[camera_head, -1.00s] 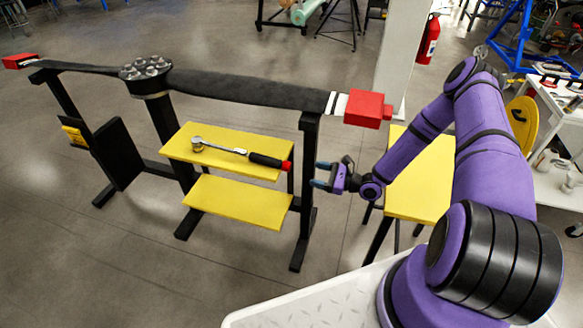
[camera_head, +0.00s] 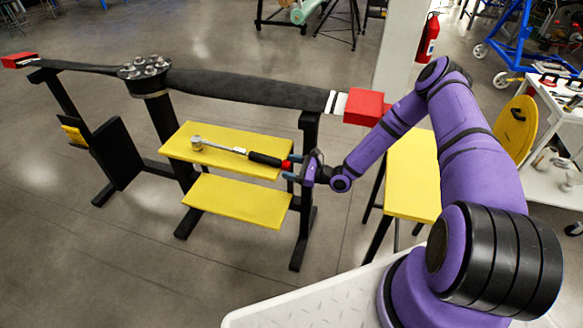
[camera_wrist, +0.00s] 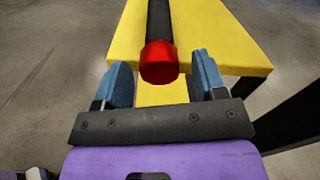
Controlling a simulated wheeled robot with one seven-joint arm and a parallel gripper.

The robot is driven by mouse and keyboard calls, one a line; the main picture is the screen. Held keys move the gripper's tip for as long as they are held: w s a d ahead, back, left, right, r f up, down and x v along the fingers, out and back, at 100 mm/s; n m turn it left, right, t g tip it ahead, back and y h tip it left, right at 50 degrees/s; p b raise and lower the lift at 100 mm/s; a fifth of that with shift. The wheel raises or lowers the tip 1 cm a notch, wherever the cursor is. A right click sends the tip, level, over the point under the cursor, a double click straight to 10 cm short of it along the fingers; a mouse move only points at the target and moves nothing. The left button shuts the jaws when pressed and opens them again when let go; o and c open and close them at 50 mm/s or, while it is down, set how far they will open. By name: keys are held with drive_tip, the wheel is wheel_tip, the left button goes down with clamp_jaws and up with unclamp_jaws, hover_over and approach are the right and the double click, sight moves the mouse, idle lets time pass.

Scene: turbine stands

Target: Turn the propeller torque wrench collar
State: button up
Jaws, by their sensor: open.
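The red collar (camera_head: 286,165) is at the handle's right end. My gripper (camera_head: 288,168) is open at that end. In the wrist view the red collar (camera_wrist: 159,62) lies between the two blue fingers of my gripper (camera_wrist: 162,80), with a gap to each side. The black handle (camera_wrist: 160,20) runs away from me.
The long black propeller (camera_head: 250,88) rests across the stand above the shelves, with a red block (camera_head: 365,106) at its right end. A black stand post (camera_head: 306,190) is close to my gripper. A lower yellow shelf (camera_head: 240,202) and a yellow table (camera_head: 413,175) are nearby.

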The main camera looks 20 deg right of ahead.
drive_tip(key=c, duration=0.9)
drive_tip(key=shift+c, duration=0.2)
drive_tip(key=shift+m, duration=0.3)
drive_tip(key=shift+s+m+g+y, duration=0.1)
drive_tip(key=shift+m+g+y, duration=0.25)
drive_tip(key=shift+m, duration=3.65)
drive_tip(key=shift+m+g+y, duration=0.25)
drive_tip(key=shift+m+y, duration=0.2)
drive_tip(key=shift+m, duration=3.55)
drive_tip(key=o, duration=0.9)
